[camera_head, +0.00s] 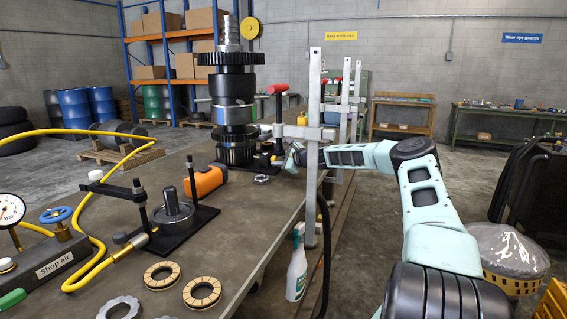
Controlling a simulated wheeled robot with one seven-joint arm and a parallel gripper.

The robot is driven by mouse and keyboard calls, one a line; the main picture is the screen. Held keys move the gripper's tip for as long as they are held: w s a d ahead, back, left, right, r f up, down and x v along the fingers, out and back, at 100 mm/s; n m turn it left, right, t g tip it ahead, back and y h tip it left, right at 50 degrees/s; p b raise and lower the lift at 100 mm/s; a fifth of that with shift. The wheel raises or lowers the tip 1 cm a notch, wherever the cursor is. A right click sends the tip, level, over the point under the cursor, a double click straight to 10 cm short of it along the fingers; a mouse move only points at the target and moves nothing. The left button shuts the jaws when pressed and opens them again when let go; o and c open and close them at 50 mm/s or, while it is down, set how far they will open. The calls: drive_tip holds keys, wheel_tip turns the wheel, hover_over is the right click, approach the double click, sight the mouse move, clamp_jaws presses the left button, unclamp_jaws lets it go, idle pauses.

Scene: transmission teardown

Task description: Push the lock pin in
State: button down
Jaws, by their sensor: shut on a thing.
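The gear stack (238,88), a tall column of dark toothed gears and drums on a shaft, stands upright on the bench. My gripper (288,158) is just right of its lowest gear, beside the foot of a red-handled black post (278,120). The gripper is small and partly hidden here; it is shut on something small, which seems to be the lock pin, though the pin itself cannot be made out. How far in the pin sits cannot be seen.
A grey upright clamp (314,120) stands at the bench edge, crossing in front of my arm. The bench (232,230) holds an orange tool (206,181), a black press plate (174,226), friction rings (202,292) and a yellow air hose (100,278). The bench's middle front is fairly clear.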

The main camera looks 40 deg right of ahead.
drive_tip(key=c, duration=1.4)
unclamp_jaws()
drive_tip(key=shift+w+a, duration=0.1)
drive_tip(key=shift+w, duration=0.1)
drive_tip(key=shift+c, duration=0.2)
drive_tip(key=b+v, duration=0.2)
drive_tip(key=v, duration=1.5)
drive_tip(key=shift+s+b, duration=0.25)
drive_tip(key=shift+b, duration=0.1)
drive_tip(key=shift+s, duration=0.1)
